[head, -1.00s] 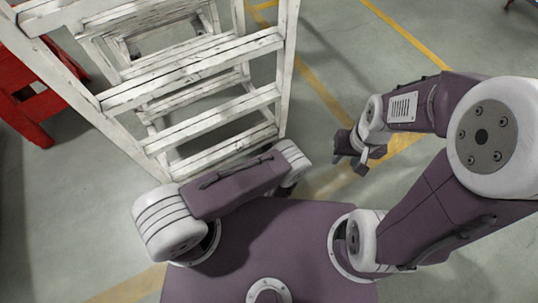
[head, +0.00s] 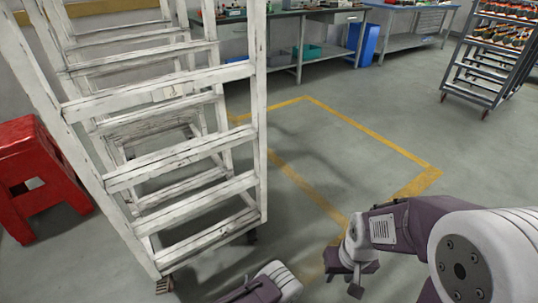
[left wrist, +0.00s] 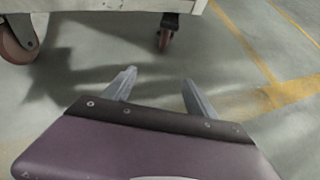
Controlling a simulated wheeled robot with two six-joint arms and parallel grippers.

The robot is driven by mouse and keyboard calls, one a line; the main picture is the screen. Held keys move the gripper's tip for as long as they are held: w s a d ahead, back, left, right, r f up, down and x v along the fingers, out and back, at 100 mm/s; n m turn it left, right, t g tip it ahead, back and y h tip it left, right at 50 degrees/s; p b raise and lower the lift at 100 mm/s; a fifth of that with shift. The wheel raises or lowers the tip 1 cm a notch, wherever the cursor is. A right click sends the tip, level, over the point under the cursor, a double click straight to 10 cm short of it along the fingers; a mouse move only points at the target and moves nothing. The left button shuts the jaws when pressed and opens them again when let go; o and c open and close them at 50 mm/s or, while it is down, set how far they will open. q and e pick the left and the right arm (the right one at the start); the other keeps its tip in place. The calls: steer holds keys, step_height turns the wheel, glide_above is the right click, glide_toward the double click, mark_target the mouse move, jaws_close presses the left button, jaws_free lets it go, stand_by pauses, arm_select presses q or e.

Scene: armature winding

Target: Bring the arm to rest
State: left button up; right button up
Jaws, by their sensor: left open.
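My left gripper (left wrist: 158,88) is open and empty in the left wrist view, its two grey fingers apart above bare floor. In the head view only part of my left arm shows at the bottom edge, and its gripper is out of sight. My right gripper (head: 350,277) hangs over the floor at the lower right of the head view. It is small and seen at an angle, so its jaw opening is unclear. Nothing visible is held in it.
A worn white step ladder (head: 180,160) on casters stands close at the left; a caster (left wrist: 165,38) shows in the left wrist view. A red stool (head: 42,175) is left of it. Workbenches (head: 300,30) and a shelf rack (head: 480,70) stand behind. The yellow-marked floor (head: 340,150) is clear.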

arm_select(q)
steer(key=s+a+r+n+g+y+p, duration=0.1)
steer(key=a+r+n+g+y, duration=0.15)
steer(key=a+r+n, duration=0.4)
steer(key=s+a+r+n+g+y, duration=0.1)
steer(key=a+r+n+g+y, duration=0.1)
steer(key=a+r+n+g, duration=0.45)
steer(key=s+a+r+n+g+y+p, duration=0.15)
steer(key=a+r+n, duration=0.3)
steer(key=r, duration=0.45)
steer(key=s+d+r+n+h, duration=0.4)
steer(key=s+r+n+h, duration=0.45)
steer(key=r+n, duration=0.6)
step_height(320, 180, up, 37)
steer(key=n+p, duration=0.2)
steer(key=p, duration=3.6)
steer(key=shift+s+r, duration=0.2)
steer(key=shift+s, duration=0.1)
arm_select(e)
step_height(320, 180, up, 41)
steer(key=shift+w, duration=0.3)
arm_select(q)
steer(key=shift+f+t, duration=0.1)
steer(key=shift+t, duration=0.15)
arm_select(e)
steer(key=shift+f, duration=0.1)
